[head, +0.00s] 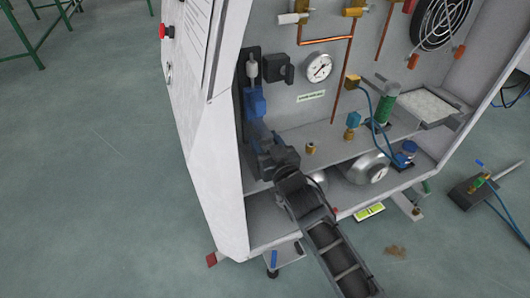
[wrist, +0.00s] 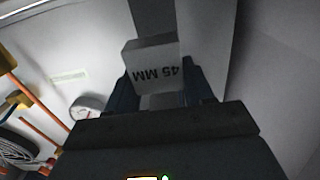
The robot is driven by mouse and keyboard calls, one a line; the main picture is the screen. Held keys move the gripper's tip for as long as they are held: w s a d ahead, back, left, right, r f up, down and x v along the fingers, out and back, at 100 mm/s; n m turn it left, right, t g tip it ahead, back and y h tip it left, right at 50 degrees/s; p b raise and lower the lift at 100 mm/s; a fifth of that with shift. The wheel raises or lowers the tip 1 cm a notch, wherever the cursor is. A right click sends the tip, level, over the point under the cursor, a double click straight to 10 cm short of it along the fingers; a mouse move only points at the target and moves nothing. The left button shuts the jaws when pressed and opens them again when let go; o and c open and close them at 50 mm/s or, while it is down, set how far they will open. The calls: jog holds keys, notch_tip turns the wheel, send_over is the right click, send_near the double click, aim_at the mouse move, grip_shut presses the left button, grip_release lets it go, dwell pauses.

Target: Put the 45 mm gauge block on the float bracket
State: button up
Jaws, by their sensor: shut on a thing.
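The 45 mm gauge block (wrist: 152,56) is a pale grey block marked "45 MM", with the text upside down in the wrist view. My gripper (wrist: 158,92) is shut on it, a dark blue finger on each side. In the head view my gripper (head: 253,88) is raised inside the cabinet's left end, pointing up, with a small pale piece (head: 252,66) at its tip that looks like the block. A dark bracket-like part (head: 280,69) sits on the back wall just right of the tip. I cannot tell whether it is the float bracket, or whether the block touches anything.
The cabinet's left side wall (head: 222,100) stands close to my arm. A round gauge (head: 319,67), copper pipes (head: 327,39) and a fan (head: 440,22) are on the back wall. A shelf (head: 330,137) holds a green-bodied part (head: 384,108) and brass fittings. Silver cylinders (head: 367,168) lie below.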

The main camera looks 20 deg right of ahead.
aim_at(265, 151)
jog(key=shift+w+f+b, duration=0.15)
jog(key=shift+f+b, duration=1.5)
jog(key=shift+f, duration=0.05)
jog(key=shift+f, duration=0.15)
jog(key=o, duration=1.2)
jog(key=shift+c, duration=0.2)
jog(key=s+p, duration=0.1)
jog(key=s, duration=1.1)
